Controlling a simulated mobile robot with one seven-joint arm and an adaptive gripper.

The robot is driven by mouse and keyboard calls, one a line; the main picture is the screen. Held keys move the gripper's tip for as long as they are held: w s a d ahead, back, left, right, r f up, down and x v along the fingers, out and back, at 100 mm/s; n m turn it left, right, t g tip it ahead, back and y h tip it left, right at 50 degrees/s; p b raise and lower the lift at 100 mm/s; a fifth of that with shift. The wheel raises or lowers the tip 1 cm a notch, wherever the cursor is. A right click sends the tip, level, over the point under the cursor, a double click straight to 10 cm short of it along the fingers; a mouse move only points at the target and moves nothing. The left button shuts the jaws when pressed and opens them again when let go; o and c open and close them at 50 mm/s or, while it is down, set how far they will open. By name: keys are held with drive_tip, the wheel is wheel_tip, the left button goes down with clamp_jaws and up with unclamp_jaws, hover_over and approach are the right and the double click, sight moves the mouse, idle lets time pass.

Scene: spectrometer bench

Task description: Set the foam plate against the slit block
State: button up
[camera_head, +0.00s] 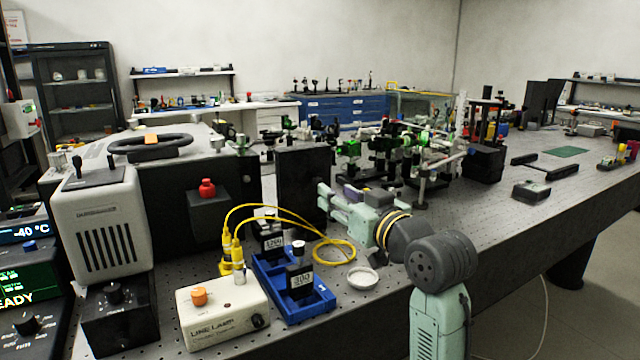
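I cannot single out the foam plate or the slit block with certainty. A dark, flat upright panel (298,182) stands on the bench near the middle; it may be one of them, but its material is not clear. My gripper (325,202) is pale green and reaches in from the right, low over the bench. Its fingertips point left and lie at or just in front of the panel's right edge in the picture. Whether they touch it, and whether they are open or shut, is too small to tell. My own wrist hides the bench behind it.
A blue tray (322,306) with dark labelled blocks, a white laser box (222,314) and a coiled yellow fibre (338,252) lie in front. A small white dish (362,278) is near my wrist. Crowded optics (385,150) stand behind. The bench's right front is clearer.

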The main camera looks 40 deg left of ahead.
sight(319, 182)
drive_tip(key=p+x, duration=0.1)
drive_tip(key=x, duration=0.6)
drive_tip(key=shift+a, duration=0.2)
drive_tip(key=shift+c, duration=0.2)
clamp_jaws()
idle(0.4)
